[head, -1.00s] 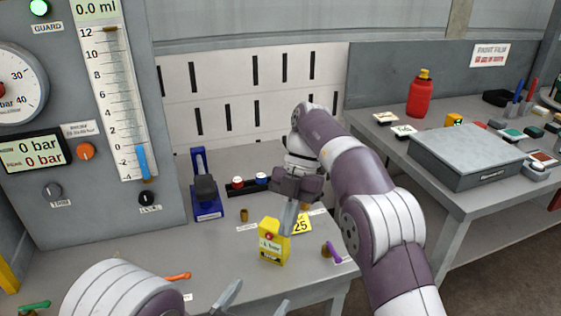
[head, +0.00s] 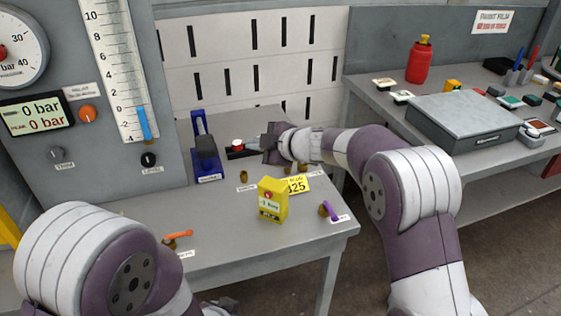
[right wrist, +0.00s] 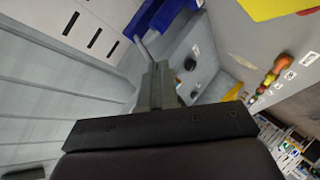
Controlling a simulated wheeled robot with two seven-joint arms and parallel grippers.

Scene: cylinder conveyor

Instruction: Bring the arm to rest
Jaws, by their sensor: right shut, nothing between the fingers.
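My right arm reaches across the bench from the right in the head view. My left arm (head: 115,265) fills the lower left of the head view. Only a dark bit at the bottom edge may belong to its gripper, and its fingers cannot be made out.
The blue press (head: 206,150) stands near the right fingertips. A yellow box (head: 272,202), a yellow card (head: 297,184) and small brass fittings lie on the bench (head: 215,235). A gauge panel (head: 60,185) stands left. A second table holds a grey case (head: 465,115) and red bottle (head: 419,62).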

